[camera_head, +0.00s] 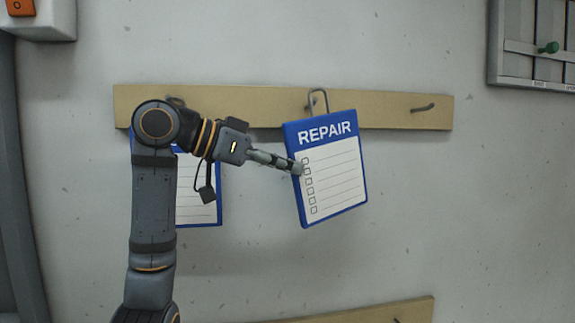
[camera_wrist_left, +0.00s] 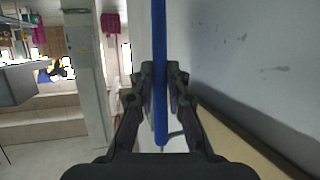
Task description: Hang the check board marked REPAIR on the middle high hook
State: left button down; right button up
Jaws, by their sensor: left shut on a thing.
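The REPAIR check board (camera_head: 331,168) is white with a blue frame and a wire loop (camera_head: 318,100) at its top. It is tilted in front of the middle high hook (camera_head: 309,105); I cannot tell whether the loop is around the hook or only in front of it. My left gripper (camera_head: 297,167) is shut on the board's left edge. In the left wrist view the blue edge of the board (camera_wrist_left: 160,60) stands between the two fingers (camera_wrist_left: 161,85). My right gripper is not in view.
The hooks are on a wooden rail (camera_head: 385,112). The right high hook (camera_head: 423,108) is empty. Another blue-framed board (camera_head: 200,205) hangs at the left, partly behind my left arm. A lower rail (camera_head: 400,312) shows at the bottom. A grey panel (camera_head: 515,77) is at upper right.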

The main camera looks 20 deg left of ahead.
pick_arm(q)
jog(key=shift+w+a+f, duration=0.2)
jog(key=shift+w+a, duration=0.2)
jog(key=shift+w, duration=0.2)
jog(key=shift+w+a+f, duration=0.25)
jog(key=shift+w+a, duration=0.15)
jog(key=shift+w, duration=0.2)
jog(key=shift+w+a+f, duration=0.2)
jog(key=shift+w+a, duration=0.2)
jog(key=shift+w, duration=0.2)
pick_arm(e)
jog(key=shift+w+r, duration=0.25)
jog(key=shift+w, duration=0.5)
pick_arm(q)
jog(key=c, duration=1.3)
grip_release()
jog(key=shift+o, duration=0.2)
